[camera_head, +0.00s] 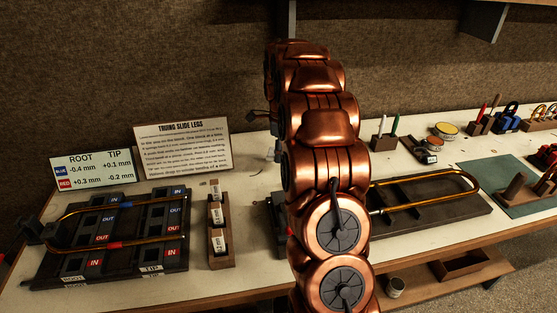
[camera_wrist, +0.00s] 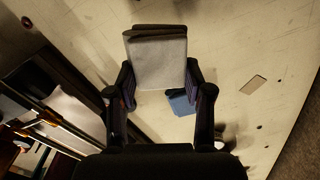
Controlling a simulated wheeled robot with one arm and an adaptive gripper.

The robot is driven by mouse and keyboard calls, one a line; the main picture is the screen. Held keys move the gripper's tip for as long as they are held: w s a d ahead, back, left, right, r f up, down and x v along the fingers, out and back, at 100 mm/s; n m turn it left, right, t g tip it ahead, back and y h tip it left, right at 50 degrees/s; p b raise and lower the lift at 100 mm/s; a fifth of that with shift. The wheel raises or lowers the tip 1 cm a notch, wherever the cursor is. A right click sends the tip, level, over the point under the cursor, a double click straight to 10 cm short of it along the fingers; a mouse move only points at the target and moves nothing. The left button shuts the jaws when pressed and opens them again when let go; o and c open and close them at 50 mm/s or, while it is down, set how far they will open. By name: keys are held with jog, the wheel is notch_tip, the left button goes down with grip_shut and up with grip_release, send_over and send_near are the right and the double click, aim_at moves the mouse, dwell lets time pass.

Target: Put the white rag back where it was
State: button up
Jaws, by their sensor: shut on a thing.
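The white rag (camera_wrist: 159,65) shows in the wrist view as a folded, pale grey-white pad with a darker fold along its far edge. My gripper (camera_wrist: 160,82) is shut on it, with one dark finger at each side. In the head view my copper arm hides most of the middle of the bench, and I cannot make out the rag there.
In the head view a slide jig (camera_head: 120,240) and a block of labelled pieces (camera_head: 219,240) stand left, before two signs (camera_head: 182,150). Another slide (camera_head: 430,190) on a dark board lies right. Pen holders and tins stand behind it. A bare bench strip shows at front left.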

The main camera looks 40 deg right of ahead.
aim_at(280, 168)
jog(key=shift+f+p, duration=0.5)
jog(key=shift+f, duration=1.5)
jog(key=shift+f, duration=0.1)
jog(key=o, duration=1.2)
jog(key=shift+a, duration=0.1)
jog(key=shift+w, duration=0.1)
